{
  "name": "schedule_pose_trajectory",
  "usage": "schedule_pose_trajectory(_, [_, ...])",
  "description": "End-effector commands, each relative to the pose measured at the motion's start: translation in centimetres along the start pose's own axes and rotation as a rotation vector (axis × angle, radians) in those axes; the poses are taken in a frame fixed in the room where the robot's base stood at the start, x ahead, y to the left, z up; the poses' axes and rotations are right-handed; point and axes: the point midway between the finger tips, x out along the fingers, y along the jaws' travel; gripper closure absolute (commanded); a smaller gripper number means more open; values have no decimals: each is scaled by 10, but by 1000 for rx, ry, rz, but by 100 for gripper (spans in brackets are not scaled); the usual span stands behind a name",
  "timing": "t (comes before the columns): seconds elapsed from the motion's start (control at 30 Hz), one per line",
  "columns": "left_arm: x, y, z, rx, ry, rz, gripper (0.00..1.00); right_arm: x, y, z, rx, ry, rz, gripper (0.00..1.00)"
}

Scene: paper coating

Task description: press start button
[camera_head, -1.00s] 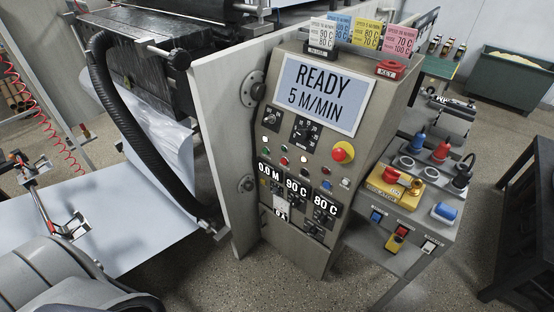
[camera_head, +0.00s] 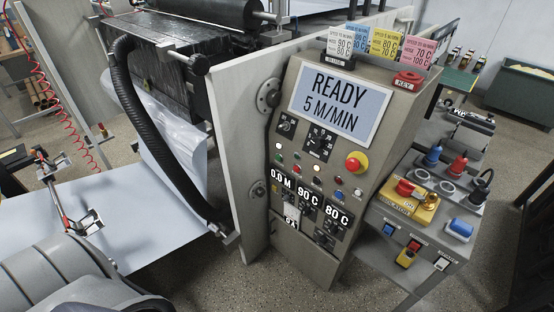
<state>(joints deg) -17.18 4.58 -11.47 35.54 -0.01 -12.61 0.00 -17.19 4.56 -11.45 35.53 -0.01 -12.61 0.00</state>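A grey control panel (camera_head: 345,118) stands in the middle of the view. Its screen (camera_head: 341,100) reads "READY 5 M/MIN". Rows of small lamps and buttons sit below the screen, including a small green button (camera_head: 278,157) at the left and a red button (camera_head: 297,155). Their labels are too small to read, so I cannot tell which one is marked start. A large red knob on a yellow ring (camera_head: 357,162) sits at the panel's right. Displays below read 0.0 M, 90 C and 80 C.
A side console (camera_head: 425,235) at the right carries a yellow box with a red knob (camera_head: 412,198), blue and red plugs, and switches. A black hose (camera_head: 150,140) and a paper web (camera_head: 110,205) lie left of the panel. The floor before the panel is clear.

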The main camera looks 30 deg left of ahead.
Motion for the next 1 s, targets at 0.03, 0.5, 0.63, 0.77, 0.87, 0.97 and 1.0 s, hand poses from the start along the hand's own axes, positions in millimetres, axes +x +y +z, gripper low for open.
schedule_pose_trajectory(0.03, [0,0,0,0,0,0,81,0,0,0,0,0,0,56])
schedule_pose_trajectory(0.5, [0,0,0,0,0,0,100,0,0,0,0,0,0,56])
schedule_pose_trajectory(0.63, [0,0,0,0,0,0,100,0,0,0,0,0,0,56])
schedule_pose_trajectory(0.77, [0,0,0,0,0,0,100,0,0,0,0,0,0,56])
schedule_pose_trajectory(0.87, [0,0,0,0,0,0,100,0,0,0,0,0,0,56])
schedule_pose_trajectory(0.97, [0,0,0,0,0,0,100,0,0,0,0,0,0,56])
schedule_pose_trajectory(1.0, [0,0,0,0,0,0,100,0,0,0,0,0,0,56])
